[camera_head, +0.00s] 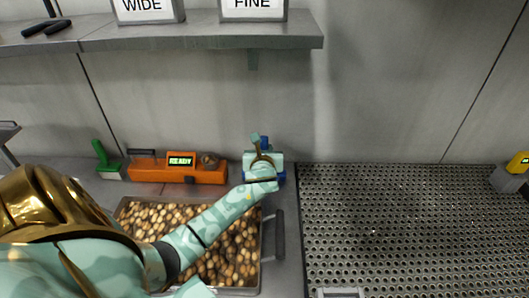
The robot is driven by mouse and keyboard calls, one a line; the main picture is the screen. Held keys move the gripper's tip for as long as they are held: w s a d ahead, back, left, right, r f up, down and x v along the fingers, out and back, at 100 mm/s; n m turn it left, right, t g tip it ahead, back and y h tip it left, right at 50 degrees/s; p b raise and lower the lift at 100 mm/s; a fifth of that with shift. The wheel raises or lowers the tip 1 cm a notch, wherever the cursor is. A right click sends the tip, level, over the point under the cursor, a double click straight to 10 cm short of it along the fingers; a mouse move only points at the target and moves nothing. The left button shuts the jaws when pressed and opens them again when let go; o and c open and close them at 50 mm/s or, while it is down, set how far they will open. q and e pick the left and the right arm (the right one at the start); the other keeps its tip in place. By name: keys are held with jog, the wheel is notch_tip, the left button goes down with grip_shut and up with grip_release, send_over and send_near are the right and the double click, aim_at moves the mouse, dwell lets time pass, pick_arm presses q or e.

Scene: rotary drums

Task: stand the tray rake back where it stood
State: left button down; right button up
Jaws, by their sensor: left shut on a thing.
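My left arm comes in from the left and crosses over the tray of brown pieces. My left gripper (263,163) is at the back of the bench, to the right of the orange device. It is shut on a blue thing (255,139), most likely the tray rake, whose upper end shows above the fingers. More blue (280,178) shows low at the right of the gripper; I cannot tell whether it is the rake's lower part or a holder. The gripper hides most of the rake, so its contact with the bench is unclear. My right gripper is not in view.
A metal tray (266,240) full of brown pieces has a handle on its right. Behind it stand an orange device (178,168) reading READY and a green-handled tool (104,157). A perforated surface (410,220) fills the right. A shelf (200,35) with WIDE and FINE signs hangs above.

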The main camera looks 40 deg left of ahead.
pick_arm(q)
jog(key=shift+r, duration=0.2)
jog(key=shift+f, duration=0.1)
jog(key=c, duration=1.2)
grip_release()
jog(key=shift+f, duration=0.1)
jog(key=shift+s+d+r, duration=0.15)
jog(key=shift+r, duration=0.1)
jog(key=p+v, duration=0.3)
jog(key=v, duration=0.8)
jog(key=shift+s+d, duration=0.2)
jog(key=shift+s, duration=0.05)
jog(key=shift+r, duration=0.1)
